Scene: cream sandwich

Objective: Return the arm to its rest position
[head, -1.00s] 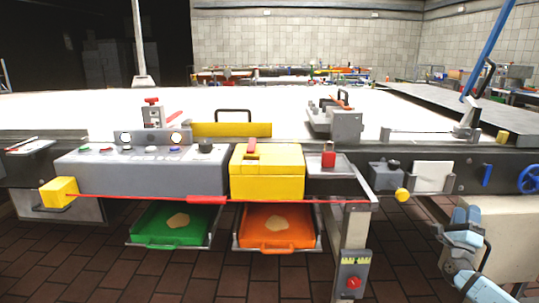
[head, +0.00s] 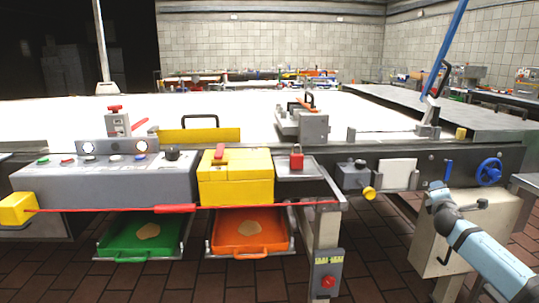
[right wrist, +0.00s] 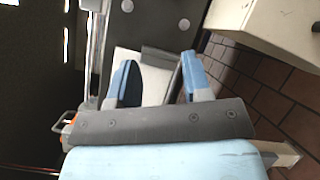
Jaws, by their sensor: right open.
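My right arm comes in from the lower right of the head view, a light blue link ending in a dark grey part beside a cream cabinet (head: 425,245). In the right wrist view my right gripper (right wrist: 160,80) shows two blue-and-grey fingers spread apart. I see nothing held between them; a pale panel lies behind them. My left gripper is in neither view.
The long machine bench carries a yellow box (head: 235,178), a red padlock (head: 296,157) and a blue handwheel (head: 489,172). A green tray (head: 125,240) and an orange tray (head: 225,240), each with a pale flat piece, sit below. Brick floor lies in front.

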